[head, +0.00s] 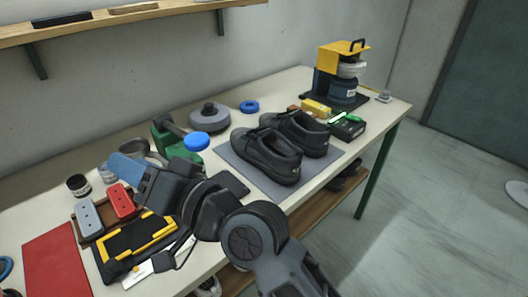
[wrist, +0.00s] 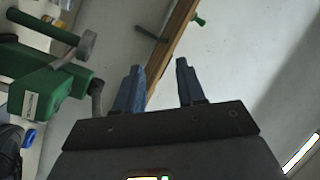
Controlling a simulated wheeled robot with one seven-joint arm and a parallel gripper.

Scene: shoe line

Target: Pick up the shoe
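Two black shoes rest on a grey mat (head: 232,160) on the workbench in the head view. The nearer shoe (head: 268,158) lies in front of and to the left of the farther shoe (head: 298,131). My gripper (head: 122,166) is left of both shoes, raised over the left part of the bench, with its blue fingers pointing left. In the wrist view my gripper (wrist: 158,82) has its two blue fingers apart with nothing between them.
A grey round piece (head: 209,118) and a blue ring (head: 249,106) lie behind. A yellow machine (head: 341,75) stands at the far end. A wooden shelf (head: 110,20) hangs on the wall.

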